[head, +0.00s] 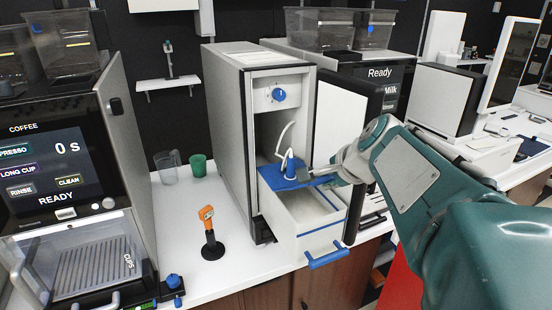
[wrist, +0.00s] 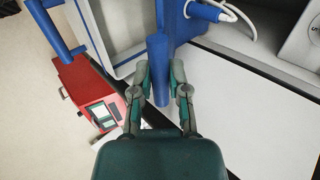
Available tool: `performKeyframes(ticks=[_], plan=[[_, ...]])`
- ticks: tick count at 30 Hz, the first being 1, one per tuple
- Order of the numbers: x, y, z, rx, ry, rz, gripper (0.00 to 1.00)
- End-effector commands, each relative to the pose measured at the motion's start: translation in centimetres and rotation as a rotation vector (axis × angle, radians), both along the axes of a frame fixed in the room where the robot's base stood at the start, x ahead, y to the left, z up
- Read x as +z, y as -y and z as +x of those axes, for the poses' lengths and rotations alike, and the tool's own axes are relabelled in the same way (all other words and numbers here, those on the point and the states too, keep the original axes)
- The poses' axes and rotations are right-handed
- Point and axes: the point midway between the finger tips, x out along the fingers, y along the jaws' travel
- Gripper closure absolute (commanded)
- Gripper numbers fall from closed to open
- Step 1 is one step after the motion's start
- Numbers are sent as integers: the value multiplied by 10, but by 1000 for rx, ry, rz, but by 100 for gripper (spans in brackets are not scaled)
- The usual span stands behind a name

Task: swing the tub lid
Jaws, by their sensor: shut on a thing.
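The white tub (head: 318,240) sits pulled out from the open grey cabinet, with a blue handle (head: 328,256) on its front. The blue lid (head: 290,180) lies over the back part of the tub. The front part is open and shows a pale interior. A blue fitting with a white hose stands on the lid. My gripper (head: 334,174) is at the lid's right side. In the wrist view my gripper (wrist: 160,78) is shut on a blue bar (wrist: 158,48) that joins the lid. The grip point is partly hidden in the head view.
An orange-topped tamper-like tool (head: 208,235), a green cup (head: 198,165) and a clear jug (head: 167,167) stand on the white counter. A coffee machine (head: 60,180) is at left.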

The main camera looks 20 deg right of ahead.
Motion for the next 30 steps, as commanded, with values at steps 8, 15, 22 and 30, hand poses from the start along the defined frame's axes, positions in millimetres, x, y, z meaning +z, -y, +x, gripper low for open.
performKeyframes(ticks=[8,15,22,30], plan=[[-21,0,-14,-1,-2,1,100],[-24,0,-16,0,-1,1,100],[-23,0,-16,0,-1,0,39],[-23,1,-15,0,-1,0,39]])
